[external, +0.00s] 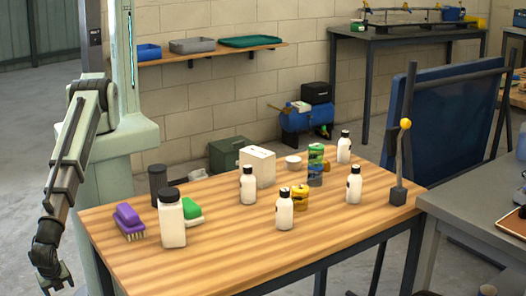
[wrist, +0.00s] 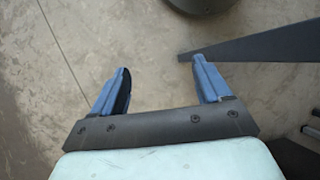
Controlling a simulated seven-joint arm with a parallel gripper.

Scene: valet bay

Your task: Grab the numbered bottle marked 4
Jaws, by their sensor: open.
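Several white bottles with black caps stand upright on the wooden table. Four similar small ones are a left bottle (external: 248,186), a front bottle (external: 284,210), a right bottle (external: 354,186) and a back bottle (external: 344,148). A larger white bottle (external: 172,220) stands near the left front. Dark marks show on some small bottles, but I cannot read any number. My gripper (external: 54,280) hangs low beside the table's left end, away from all bottles. In the wrist view my gripper (wrist: 160,88) is open and empty above the grey floor.
The wooden table (external: 240,258) also holds a purple brush (external: 129,220), a green-and-white brush (external: 193,211), a dark cylinder (external: 158,182), a white box (external: 258,166), a yellow tin (external: 300,198), a green can (external: 315,165) and a yellow-knobbed lever (external: 400,160). The front centre is clear.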

